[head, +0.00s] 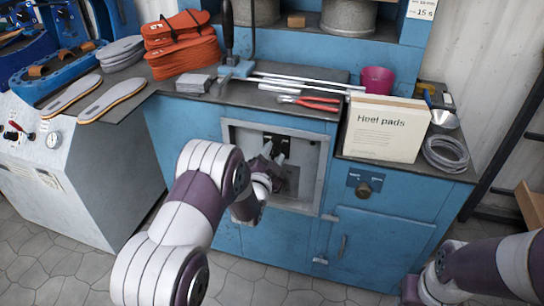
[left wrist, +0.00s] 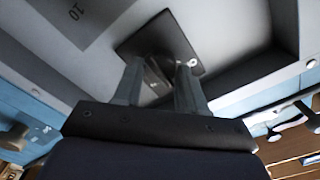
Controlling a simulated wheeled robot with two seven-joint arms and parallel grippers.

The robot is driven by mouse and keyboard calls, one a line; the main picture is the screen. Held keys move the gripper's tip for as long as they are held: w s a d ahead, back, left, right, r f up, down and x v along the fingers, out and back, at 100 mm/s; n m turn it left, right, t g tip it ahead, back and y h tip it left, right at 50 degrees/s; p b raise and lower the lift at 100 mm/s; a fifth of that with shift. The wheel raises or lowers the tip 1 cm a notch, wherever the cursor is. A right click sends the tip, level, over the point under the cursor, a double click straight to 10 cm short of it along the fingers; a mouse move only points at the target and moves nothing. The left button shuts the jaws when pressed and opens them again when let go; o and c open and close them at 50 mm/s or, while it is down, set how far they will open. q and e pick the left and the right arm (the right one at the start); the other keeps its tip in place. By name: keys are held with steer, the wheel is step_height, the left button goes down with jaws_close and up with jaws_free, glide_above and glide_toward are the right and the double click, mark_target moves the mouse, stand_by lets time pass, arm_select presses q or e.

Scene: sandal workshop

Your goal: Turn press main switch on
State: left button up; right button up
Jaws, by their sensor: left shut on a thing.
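A dark round knob (head: 363,190) sits on a small labelled plate on the blue cabinet's front; it looks like the main switch, but its label is too small to read. My left gripper (head: 273,154) is inside the open grey recess (head: 312,160), left of the knob and apart from it. In the left wrist view, its fingers (left wrist: 158,88) are shut on a small dark part (left wrist: 154,72) in front of a dark square plate (left wrist: 140,42). My right gripper (head: 412,290) is at the lower right, below the knob and apart from it; its fingers are unclear.
A heel pads box (head: 385,130) stands on the cabinet top above the knob, beside a wire coil (head: 446,153). A blue door (head: 375,243) with a handle is below the knob.

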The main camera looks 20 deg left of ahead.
arm_select(q)
steer(key=m, duration=0.4)
steer(key=shift+d+f+m+b, duration=0.1)
steer(key=shift+f+m+b, duration=0.15)
steer(key=shift+m+b, duration=0.05)
steer(key=shift+m, duration=2)
steer(key=shift+f, duration=0.1)
steer(key=o, duration=1)
steer(key=shift+s, duration=0.1)
steer(key=s+p, duration=0.1)
steer(key=s, duration=0.5)
steer(key=s+p, duration=0.1)
steer(key=s, duration=0.5)
steer(key=shift+s+a+p, duration=0.2)
steer(key=shift+s+p, duration=0.1)
